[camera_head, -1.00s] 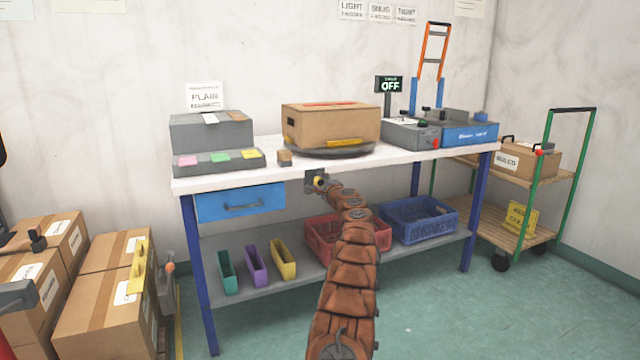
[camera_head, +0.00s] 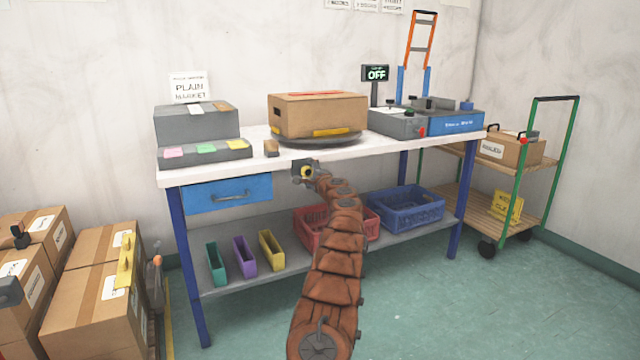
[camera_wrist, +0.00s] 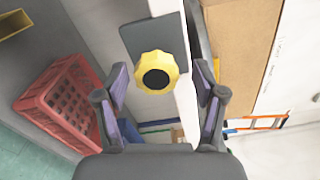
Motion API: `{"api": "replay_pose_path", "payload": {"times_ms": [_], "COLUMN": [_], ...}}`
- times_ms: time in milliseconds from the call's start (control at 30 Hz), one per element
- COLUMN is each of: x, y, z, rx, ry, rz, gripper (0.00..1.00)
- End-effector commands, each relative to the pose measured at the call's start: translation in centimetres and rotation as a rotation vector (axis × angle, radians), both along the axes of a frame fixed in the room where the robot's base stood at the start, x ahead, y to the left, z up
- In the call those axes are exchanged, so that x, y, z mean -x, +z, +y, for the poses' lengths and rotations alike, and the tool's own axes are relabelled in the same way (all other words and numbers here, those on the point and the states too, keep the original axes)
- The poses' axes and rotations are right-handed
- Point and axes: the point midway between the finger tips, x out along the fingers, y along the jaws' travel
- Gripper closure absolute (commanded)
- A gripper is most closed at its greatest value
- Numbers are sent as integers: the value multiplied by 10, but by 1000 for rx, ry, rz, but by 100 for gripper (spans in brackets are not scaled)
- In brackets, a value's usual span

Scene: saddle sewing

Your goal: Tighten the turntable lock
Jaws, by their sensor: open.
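The turntable lock is a yellow lobed knob (camera_wrist: 156,71) with a black centre, on a dark grey plate (camera_wrist: 140,35) at the table's front edge. In the wrist view it lies ahead of my gripper (camera_wrist: 160,100), between the lines of the two open fingers. In the head view the knob (camera_head: 307,172) shows at the tip of my brown segmented arm, partly covered by it. I cannot tell whether the fingers touch it. The round dark turntable (camera_head: 318,140) sits on the table above, with a cardboard box (camera_head: 318,115) on it.
The white worktable (camera_head: 215,175) has a blue drawer (camera_head: 228,194) left of the knob. Red (camera_wrist: 65,105) and blue (camera_head: 405,210) crates stand on the lower shelf. A grey and blue machine (camera_head: 425,122) is at the table's right. Boxes (camera_head: 100,290) are stacked at left.

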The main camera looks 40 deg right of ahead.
Motion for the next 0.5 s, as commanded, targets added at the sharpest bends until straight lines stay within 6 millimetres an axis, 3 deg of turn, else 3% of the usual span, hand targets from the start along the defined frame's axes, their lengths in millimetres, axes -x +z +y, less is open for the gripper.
{"api": "replay_pose_path", "payload": {"times_ms": [500], "x": [27], "y": [-1], "z": [13], "rx": [-4], "ry": [4], "rz": [-2], "gripper": [30]}}
